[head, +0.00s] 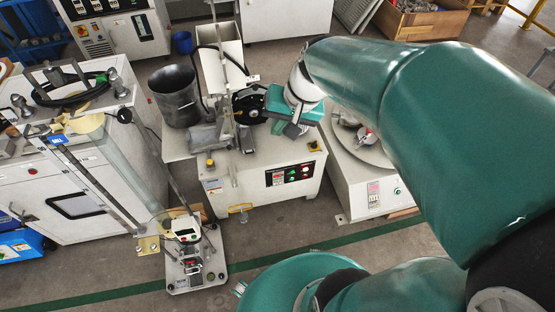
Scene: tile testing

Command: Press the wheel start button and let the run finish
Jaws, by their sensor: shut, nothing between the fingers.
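The wheel machine (225,190) is a pale cabinet with a black wheel (250,106) on top. Its dark front panel (289,173) carries red and green buttons, including a green button (305,169) at the right; the labels are too small to read. My gripper (291,130) is at the end of my teal arm, above the right part of the machine top, just right of the wheel. Its fingers are small and dark here and look shut with nothing held. It is above and behind the front panel, apart from the buttons. Whether the wheel is turning cannot be told.
A dark metal bucket (175,94) and a pale hopper (222,65) stand at the machine's back left. A machine with a round plate (362,148) is close on the right. A small tester (188,262) stands on the floor in front. A white cabinet (60,205) is at left.

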